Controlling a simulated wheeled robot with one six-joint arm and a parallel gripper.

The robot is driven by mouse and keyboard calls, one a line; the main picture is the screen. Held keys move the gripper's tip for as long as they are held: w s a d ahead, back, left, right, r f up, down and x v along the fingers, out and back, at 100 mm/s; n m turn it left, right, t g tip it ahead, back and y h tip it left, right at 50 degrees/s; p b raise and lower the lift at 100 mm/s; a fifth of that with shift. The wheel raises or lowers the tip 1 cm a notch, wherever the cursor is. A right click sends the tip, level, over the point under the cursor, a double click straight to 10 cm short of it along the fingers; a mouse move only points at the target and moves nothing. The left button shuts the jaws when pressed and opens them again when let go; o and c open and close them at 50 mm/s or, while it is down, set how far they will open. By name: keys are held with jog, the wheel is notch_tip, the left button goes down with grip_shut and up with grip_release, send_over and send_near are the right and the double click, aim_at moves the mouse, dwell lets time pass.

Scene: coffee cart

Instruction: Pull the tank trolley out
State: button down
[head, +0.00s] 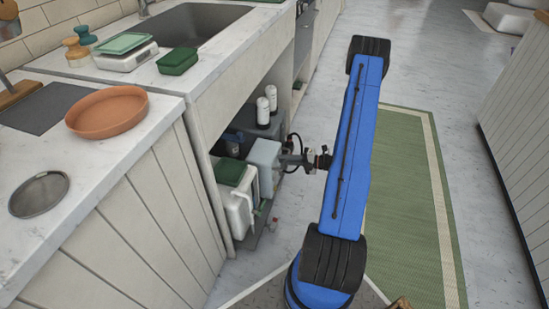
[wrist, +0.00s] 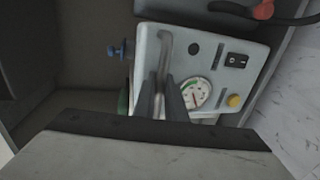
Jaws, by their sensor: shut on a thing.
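Under the counter in the head view, a low grey trolley base (head: 246,241) shows at the open bay's front. On it appear a white tank with a green lid (head: 240,212) and a pale grey box (head: 264,154). My gripper (head: 284,160) reaches in from the right at the pale box. In the wrist view, my gripper's two dark fingers (wrist: 165,98) are closed around a grey upright handle (wrist: 165,52) on a pale panel (wrist: 205,50). The panel has a gauge (wrist: 195,93), a black switch (wrist: 236,60) and a yellow knob (wrist: 234,101). The fingertips' contact is partly hidden.
The counter edge and cabinet side (head: 205,190) border the bay. White bottles (head: 266,108) stand deeper inside. A dark cable (head: 295,140) loops beside my gripper. Grey floor and a green mat (head: 405,200) lie open to the right.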

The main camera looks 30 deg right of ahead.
jog(key=f+v, duration=0.2)
jog(key=v, duration=0.8)
jog(key=f+v, duration=0.2)
jog(key=v, duration=0.8)
jog(key=shift+s+d+f, duration=0.2)
jog(key=shift+s+d, duration=0.2)
jog(key=shift+s, duration=0.05)
jog(key=c, duration=2.1)
grip_release()
jog(key=v, duration=1.7)
jog(key=shift+s, duration=0.25)
jog(key=shift+d, duration=0.1)
